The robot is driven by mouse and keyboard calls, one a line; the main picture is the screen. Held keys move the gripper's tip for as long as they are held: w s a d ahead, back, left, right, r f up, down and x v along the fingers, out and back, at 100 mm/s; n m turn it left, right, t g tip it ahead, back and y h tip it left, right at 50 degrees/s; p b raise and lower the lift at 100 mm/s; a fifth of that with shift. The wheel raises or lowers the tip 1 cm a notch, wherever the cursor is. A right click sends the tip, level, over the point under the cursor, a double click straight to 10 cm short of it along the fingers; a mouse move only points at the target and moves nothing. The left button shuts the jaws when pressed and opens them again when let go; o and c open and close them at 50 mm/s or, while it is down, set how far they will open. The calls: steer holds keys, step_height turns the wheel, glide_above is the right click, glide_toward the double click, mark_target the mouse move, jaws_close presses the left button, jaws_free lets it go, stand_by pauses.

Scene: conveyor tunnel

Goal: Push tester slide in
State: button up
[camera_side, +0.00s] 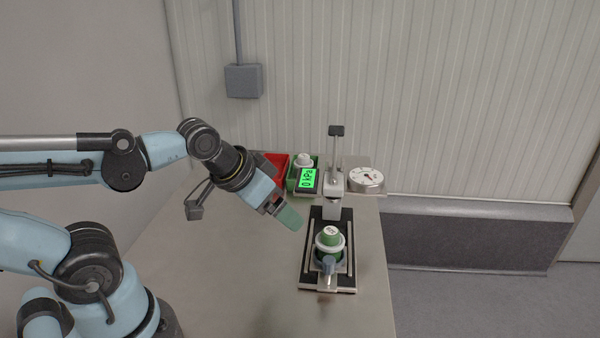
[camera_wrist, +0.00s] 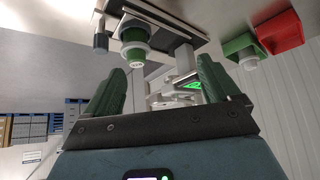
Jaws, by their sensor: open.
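The tester's slide (camera_side: 328,280) is at the near end of its dark base with two pale rails (camera_side: 305,255), out in front of the press head. A green-and-white round part (camera_side: 330,238) sits upright on the slide and also shows in the wrist view (camera_wrist: 133,42). A grey knob handle (camera_side: 328,265) is at the slide's near end. The press column with its raised lever (camera_side: 335,165) stands behind. My gripper (camera_side: 295,222) is left of the slide, above the table and apart from it. In the wrist view my green fingers (camera_wrist: 160,66) are spread and empty.
A green display (camera_side: 308,179) reads 0 kPa. The table (camera_side: 250,290) is clear in front.

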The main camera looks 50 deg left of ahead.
mark_target(329, 259)
steer(key=shift+w+d+r, duration=0.1)
steer(key=c, duration=0.4)
steer(key=w+d+r+g, duration=0.1)
steer(key=d+g, duration=0.1)
steer(key=d, duration=0.1)
steer(key=w+d+r+n+g, duration=0.1)
steer(key=d+g, duration=0.1)
steer(key=w+d+r+n+g, duration=0.1)
steer(key=w+d+r+g, duration=0.1)
steer(key=d, duration=0.1)
steer(key=shift+w+d+g, duration=0.1)
steer(key=shift+d+g, duration=0.2)
steer(key=c, duration=0.3)
steer(key=shift+g, duration=0.3)
steer(key=f, duration=1.2)
steer(key=shift+w+d, duration=0.1)
steer(key=shift+d, duration=0.3)
jaws_close()
